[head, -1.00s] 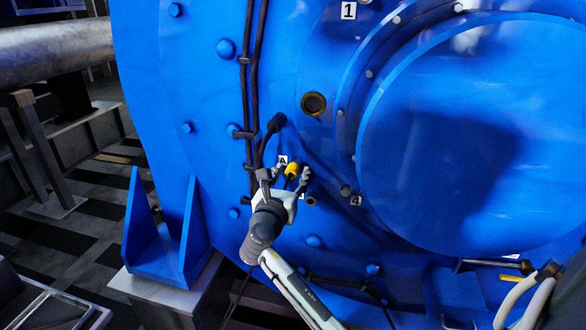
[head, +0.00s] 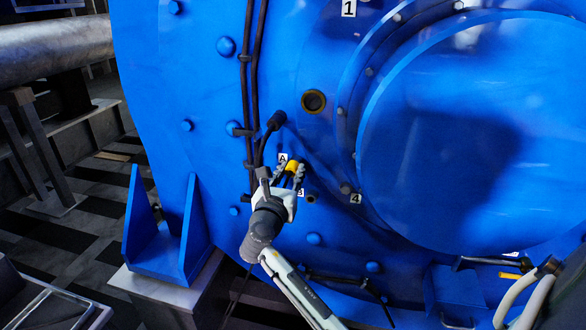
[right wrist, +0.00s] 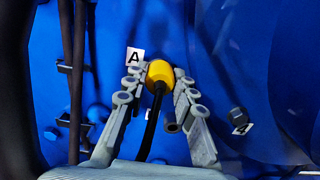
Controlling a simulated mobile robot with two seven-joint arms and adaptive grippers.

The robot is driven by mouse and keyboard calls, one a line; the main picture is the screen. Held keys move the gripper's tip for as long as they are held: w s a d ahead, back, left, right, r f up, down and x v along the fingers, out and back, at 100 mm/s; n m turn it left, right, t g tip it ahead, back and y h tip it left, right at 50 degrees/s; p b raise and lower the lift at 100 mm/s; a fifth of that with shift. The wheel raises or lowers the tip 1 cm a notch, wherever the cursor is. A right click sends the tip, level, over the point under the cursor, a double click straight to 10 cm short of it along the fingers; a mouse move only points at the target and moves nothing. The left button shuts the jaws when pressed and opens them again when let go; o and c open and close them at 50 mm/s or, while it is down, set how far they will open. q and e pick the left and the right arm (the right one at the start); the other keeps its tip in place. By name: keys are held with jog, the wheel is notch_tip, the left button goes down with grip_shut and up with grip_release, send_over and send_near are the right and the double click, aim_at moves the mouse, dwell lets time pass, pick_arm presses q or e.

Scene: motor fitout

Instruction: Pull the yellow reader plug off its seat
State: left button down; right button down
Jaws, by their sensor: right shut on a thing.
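The yellow reader plug (head: 291,166) is on the blue motor face, just right of the label A (head: 283,158). In the right wrist view the plug (right wrist: 159,72) has its far end towards the blue face. Its black cable (right wrist: 151,125) runs back between the fingers. My right gripper (head: 290,171) is shut on the plug, one finger on each side; the fingers (right wrist: 159,82) also show in the right wrist view. The seat behind the plug is hidden, so I cannot tell whether there is a gap. My left gripper is not in view.
A small round port (head: 311,197) sits below the plug, beside the partly hidden label B (head: 300,192). Black cables (head: 250,90) run down the face on the left. A larger brass-rimmed port (head: 314,102) is above. Bolt heads stick out around.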

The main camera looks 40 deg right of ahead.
aim_at(290, 172)
jog(key=shift+p+v, duration=1.05)
jog(key=shift+v, duration=0.9)
jog(key=shift+p+v, duration=0.4)
jog(key=shift+v, duration=0.65)
jog(key=v, duration=1.3)
jog(key=shift+s+a, duration=0.2)
jog(key=shift+a, duration=0.05)
jog(key=shift+f, duration=0.1)
